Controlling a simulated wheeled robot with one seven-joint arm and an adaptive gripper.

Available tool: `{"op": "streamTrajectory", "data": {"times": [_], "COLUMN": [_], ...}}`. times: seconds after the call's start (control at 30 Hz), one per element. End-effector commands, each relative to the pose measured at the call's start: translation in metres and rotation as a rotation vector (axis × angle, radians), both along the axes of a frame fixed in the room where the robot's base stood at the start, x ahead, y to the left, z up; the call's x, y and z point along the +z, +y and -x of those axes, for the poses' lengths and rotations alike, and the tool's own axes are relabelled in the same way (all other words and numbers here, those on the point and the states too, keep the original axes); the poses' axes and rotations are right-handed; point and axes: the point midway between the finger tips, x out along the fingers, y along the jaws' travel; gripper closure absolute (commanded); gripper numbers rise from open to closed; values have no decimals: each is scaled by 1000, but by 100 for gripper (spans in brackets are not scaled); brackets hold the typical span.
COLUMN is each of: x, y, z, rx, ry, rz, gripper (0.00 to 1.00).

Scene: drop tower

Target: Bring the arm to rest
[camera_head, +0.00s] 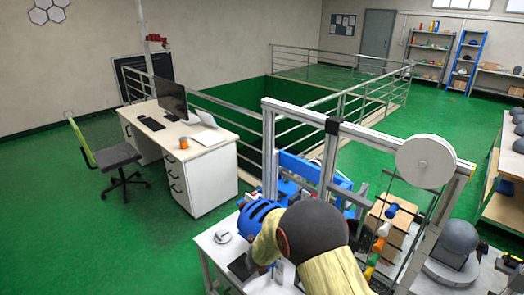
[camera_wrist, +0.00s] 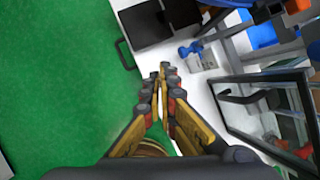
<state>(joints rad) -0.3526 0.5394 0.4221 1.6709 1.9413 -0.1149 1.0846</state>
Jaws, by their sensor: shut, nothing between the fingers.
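My arm shows in the head view as a dark round joint with beige links, in front of a white bench with a metal frame. My gripper (camera_wrist: 160,75) shows in the wrist view with its yellow and dark fingers together and nothing between them. It points down over the edge of the white bench (camera_wrist: 205,85), with green floor to its left. In the head view my own arm hides most of the gripper.
A blue helmet (camera_head: 258,216) lies on the bench beside my arm. The metal frame (camera_head: 330,160) with a white disc (camera_head: 425,161) rises close behind the arm. A grey dome (camera_head: 459,237) stands at the right. A desk (camera_head: 200,160) and chair (camera_head: 115,156) stand left; green floor is open there.

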Motion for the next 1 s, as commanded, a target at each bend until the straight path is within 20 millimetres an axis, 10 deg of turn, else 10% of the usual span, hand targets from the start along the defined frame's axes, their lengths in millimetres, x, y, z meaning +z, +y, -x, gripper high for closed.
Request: {"op": "streamTrajectory", "data": {"times": [0.23, 0.43, 1.0], "x": [78, 137, 198], "y": [50, 44, -134], "z": [45, 126, 336], "rx": [894, 1554, 2585], "ry": [-167, -296, -179], "rz": [139, 296, 832], "gripper": [100, 100, 100]}}
